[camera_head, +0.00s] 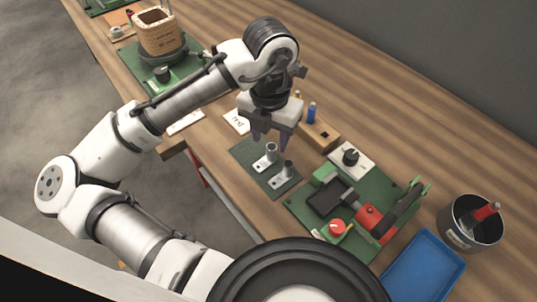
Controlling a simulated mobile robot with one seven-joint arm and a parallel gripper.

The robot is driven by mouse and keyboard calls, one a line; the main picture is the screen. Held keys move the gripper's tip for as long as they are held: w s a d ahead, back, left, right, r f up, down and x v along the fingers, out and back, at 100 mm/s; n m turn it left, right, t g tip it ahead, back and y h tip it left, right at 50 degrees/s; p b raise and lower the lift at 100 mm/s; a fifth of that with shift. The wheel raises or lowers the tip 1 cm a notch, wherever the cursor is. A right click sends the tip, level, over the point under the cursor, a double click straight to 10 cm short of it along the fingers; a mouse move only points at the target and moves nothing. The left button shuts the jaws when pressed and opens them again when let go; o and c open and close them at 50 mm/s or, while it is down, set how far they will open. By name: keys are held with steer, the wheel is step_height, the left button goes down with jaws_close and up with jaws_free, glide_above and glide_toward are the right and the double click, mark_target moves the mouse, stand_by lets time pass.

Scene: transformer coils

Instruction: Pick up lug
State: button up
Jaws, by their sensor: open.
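Two grey metal lugs lie on a dark green mat (252,158) near the bench's front edge. One lug (265,160) is farther left, and the other lug (284,175) is a little to the right and nearer. Both show a raised round barrel on a flat base. My gripper (270,140) points down over the mat's back part, just behind the left lug. Its jaws are apart and hold nothing visible. The exact height of the fingertips above the mat is hard to tell.
A green board with a red-handled press (375,222) lies to the right. Beyond are a blue tray (425,268) and a metal pot (458,237). A coil (158,36) stands at the back left.

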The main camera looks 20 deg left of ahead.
steer(key=f, duration=0.4)
steer(key=shift+s+d+f, duration=0.1)
steer(key=shift+d+f, duration=0.05)
steer(key=shift+d, duration=0.05)
steer(key=shift+c, duration=0.3)
jaws_close()
